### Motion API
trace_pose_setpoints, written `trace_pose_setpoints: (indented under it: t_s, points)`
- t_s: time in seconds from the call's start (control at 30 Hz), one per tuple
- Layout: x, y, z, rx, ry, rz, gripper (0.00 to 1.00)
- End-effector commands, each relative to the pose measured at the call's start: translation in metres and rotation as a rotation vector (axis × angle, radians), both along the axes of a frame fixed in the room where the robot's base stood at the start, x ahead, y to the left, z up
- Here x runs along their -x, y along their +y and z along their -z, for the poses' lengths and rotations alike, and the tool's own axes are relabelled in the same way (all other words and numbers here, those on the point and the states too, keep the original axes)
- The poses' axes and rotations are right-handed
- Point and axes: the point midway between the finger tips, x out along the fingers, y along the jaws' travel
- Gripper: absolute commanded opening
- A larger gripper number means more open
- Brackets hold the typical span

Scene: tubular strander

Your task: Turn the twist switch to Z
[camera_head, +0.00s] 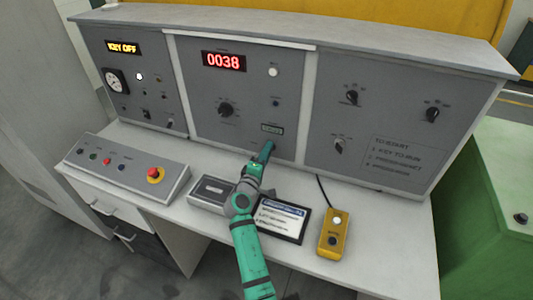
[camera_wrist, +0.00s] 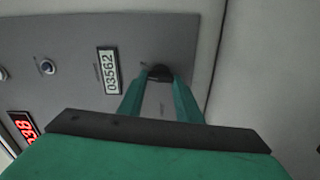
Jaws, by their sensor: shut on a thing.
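My gripper (camera_head: 268,146) reaches the lower part of the middle grey panel (camera_head: 203,92), just below a small counter window (camera_head: 272,128). In the wrist view its two green fingers (camera_wrist: 161,86) are shut on a small black knob (camera_wrist: 160,72) on the panel. The knob sits beside the counter reading 03562 (camera_wrist: 109,71). In the head view my gripper hides this knob. Small marks by the knob are too faint to read, so I cannot tell its setting or see a Z.
Other dark rotary knobs stand on the middle panel (camera_head: 226,109) and the right panel (camera_head: 352,97). On the desk are a button box with a red emergency stop (camera_head: 154,173), a tablet-like display (camera_head: 277,219) and a yellow corded box (camera_head: 333,234). A red display (camera_head: 223,61) reads 0038.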

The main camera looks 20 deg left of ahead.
Motion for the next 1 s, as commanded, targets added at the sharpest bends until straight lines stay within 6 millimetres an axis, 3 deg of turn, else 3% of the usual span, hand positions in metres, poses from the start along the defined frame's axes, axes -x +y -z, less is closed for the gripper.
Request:
trace_pose_setpoints:
  t_s: [0.43, 0.47, 0.53, 0.87, 1.0]
  points:
    - [-0.003, -0.008, 0.001, -0.013, 0.002, 0.013, 0.09]
    - [-0.003, -0.008, 0.001, -0.013, 0.002, 0.013, 0.34]
    - [-0.003, -0.008, 0.001, -0.013, 0.002, 0.012, 0.50]
    - [-0.001, -0.008, 0.001, -0.013, 0.002, 0.010, 0.50]
    - [0.011, -0.006, 0.002, -0.013, 0.003, 0.008, 0.50]
